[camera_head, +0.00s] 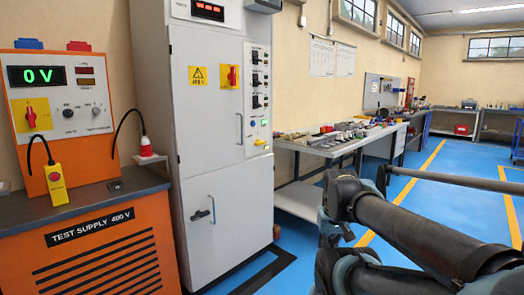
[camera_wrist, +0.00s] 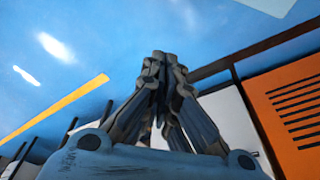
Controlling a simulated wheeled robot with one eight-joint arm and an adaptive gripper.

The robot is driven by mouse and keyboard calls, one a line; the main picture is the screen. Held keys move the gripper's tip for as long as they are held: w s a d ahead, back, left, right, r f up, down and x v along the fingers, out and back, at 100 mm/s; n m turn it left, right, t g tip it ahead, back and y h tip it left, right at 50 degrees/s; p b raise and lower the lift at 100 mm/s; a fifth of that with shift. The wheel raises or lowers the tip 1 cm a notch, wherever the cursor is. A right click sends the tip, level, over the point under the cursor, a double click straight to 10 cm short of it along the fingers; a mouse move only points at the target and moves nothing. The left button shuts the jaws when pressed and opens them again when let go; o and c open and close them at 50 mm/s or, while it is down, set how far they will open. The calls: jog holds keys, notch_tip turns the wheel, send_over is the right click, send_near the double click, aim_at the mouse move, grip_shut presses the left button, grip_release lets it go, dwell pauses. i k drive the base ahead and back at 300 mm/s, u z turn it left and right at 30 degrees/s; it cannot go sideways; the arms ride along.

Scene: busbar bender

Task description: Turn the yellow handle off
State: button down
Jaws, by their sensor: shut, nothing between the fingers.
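My gripper (camera_wrist: 163,62) shows in the wrist view with its fingers closed together and nothing between them, over the blue floor. In the head view my arm is at the lower right, apart from the cabinet; I cannot make out the fingertips there. A tall grey cabinet (camera_head: 205,130) stands at the centre left. A small yellow part (camera_head: 261,142) sits low on its right-hand control strip; its shape is too small to tell. A red rotary switch on a yellow plate (camera_head: 229,76) is on the cabinet door. Another red switch on a yellow plate (camera_head: 31,115) is on the orange panel.
The orange test supply bench (camera_head: 95,245) stands at the left, its display reading 0 V. A yellow pendant (camera_head: 57,184) with a red button rests on it. A workbench (camera_head: 335,140) with tools runs along the wall. The blue floor at right is open.

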aim_at(258, 142)
jog(key=u, duration=0.2)
jog(key=i, duration=0.9)
jog(key=z, duration=0.35)
